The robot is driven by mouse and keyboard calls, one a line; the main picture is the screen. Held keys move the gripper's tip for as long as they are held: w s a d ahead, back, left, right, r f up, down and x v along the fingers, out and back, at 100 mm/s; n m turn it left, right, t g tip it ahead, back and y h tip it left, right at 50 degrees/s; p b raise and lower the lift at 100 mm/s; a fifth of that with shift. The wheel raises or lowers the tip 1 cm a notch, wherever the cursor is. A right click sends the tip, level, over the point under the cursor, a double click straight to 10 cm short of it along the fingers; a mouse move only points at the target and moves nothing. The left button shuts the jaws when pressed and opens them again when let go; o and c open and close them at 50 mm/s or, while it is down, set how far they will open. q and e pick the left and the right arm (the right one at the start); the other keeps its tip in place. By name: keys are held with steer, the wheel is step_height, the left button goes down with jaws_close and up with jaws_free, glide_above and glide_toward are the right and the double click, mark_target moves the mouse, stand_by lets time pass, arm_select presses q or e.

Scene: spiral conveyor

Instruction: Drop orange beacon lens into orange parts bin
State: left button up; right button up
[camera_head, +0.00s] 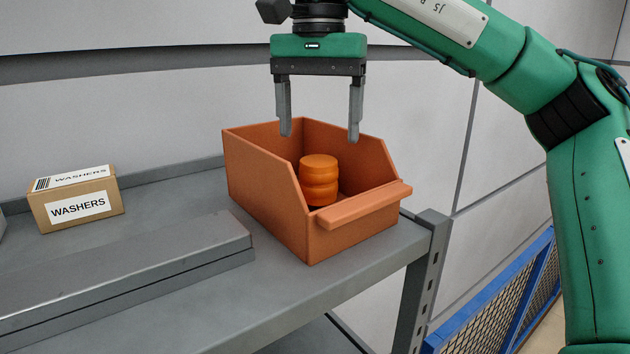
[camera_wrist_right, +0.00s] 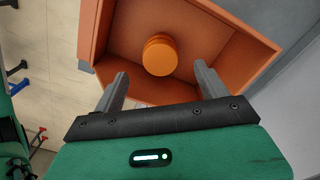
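The orange beacon lens (camera_head: 319,180) is a ribbed, rounded cylinder standing inside the orange parts bin (camera_head: 267,190). In the right wrist view the lens (camera_wrist_right: 160,56) shows on the bin floor, with the bin wall (camera_wrist_right: 94,30) around it. My right gripper (camera_head: 320,138) is open and empty above the bin, its fingers apart at about rim height and clear of the lens. In the wrist view the two fingers (camera_wrist_right: 160,80) are spread on either side with nothing between them. My left gripper is not in view.
The bin stands near the right end of a grey metal shelf (camera_head: 292,308). A box of washers (camera_head: 76,199) sits at the back left. A long grey metal bar (camera_head: 130,270) lies left of the bin. A blue mesh fence (camera_head: 500,300) stands at the lower right.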

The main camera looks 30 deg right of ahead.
step_height(320, 180, up, 14)
stand_by(1.1)
steer(key=shift+f, duration=0.1)
stand_by(0.4)
